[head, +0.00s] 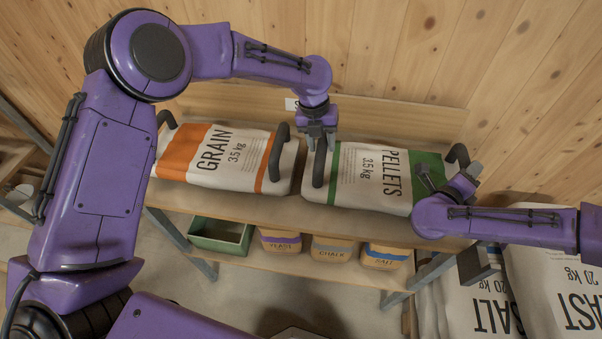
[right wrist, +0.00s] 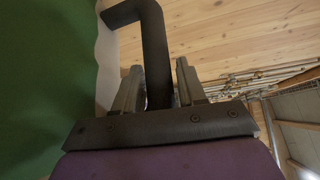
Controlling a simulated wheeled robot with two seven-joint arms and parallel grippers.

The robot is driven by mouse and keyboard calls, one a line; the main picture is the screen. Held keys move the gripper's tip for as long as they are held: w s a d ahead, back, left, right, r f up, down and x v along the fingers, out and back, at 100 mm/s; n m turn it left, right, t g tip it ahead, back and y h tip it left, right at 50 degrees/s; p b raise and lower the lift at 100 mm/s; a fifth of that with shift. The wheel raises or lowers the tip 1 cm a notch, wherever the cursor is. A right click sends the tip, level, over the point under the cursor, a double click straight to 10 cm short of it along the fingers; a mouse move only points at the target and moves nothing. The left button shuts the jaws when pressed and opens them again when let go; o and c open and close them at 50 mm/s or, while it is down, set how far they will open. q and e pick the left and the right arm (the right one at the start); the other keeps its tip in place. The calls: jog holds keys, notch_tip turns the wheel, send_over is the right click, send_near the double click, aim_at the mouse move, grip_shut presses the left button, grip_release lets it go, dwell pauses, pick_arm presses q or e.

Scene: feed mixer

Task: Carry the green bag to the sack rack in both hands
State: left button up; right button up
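The green bag (head: 345,192), a white sack marked PELLETS with green bands, lies flat on the rack's top board. It has a dark upright handle at each end. My left gripper (head: 321,145) points down at the top of its left handle (head: 319,167); whether the fingers press on it is too small to tell. My right gripper (head: 450,172) is at the right handle (head: 458,154). In the right wrist view the handle (right wrist: 154,50) stands between the spread fingers of my right gripper (right wrist: 158,82), with a narrow gap at the right finger.
An orange-banded GRAIN bag (head: 215,160) lies close to the left, its right handle (head: 278,150) near my left gripper. The lower shelf holds a green bin (head: 220,236) and small sacks (head: 333,250). Large sacks (head: 482,305) stand at right. A wooden wall (head: 400,60) is behind.

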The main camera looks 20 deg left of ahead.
pick_arm(q)
jog(key=shift+o, duration=0.9)
jog(key=shift+s+a+r, duration=0.1)
jog(key=shift+a+r, duration=0.05)
jog(key=shift+r, duration=0.05)
pick_arm(e)
jog(key=shift+o, duration=0.8)
jog(key=shift+s+r, duration=0.1)
jog(key=shift+r, duration=0.05)
pick_arm(q)
jog(key=shift+s+r, duration=0.1)
jog(key=shift+s, duration=0.1)
pick_arm(e)
jog(key=shift+s+a+r, duration=0.1)
jog(key=shift+s+r, duration=0.05)
jog(key=shift+s, duration=0.05)
pick_arm(q)
jog(key=shift+w+d, duration=0.15)
jog(key=shift+d, duration=0.05)
pick_arm(e)
jog(key=shift+w, duration=0.15)
jog(key=shift+a, duration=0.1)
pick_arm(q)
notch_tip(320, 180, up, 12)
jog(key=a, duration=0.2)
jog(key=shift+s+a+f, duration=0.15)
jog(key=shift+s+f, duration=0.05)
pick_arm(e)
jog(key=v, duration=1.2)
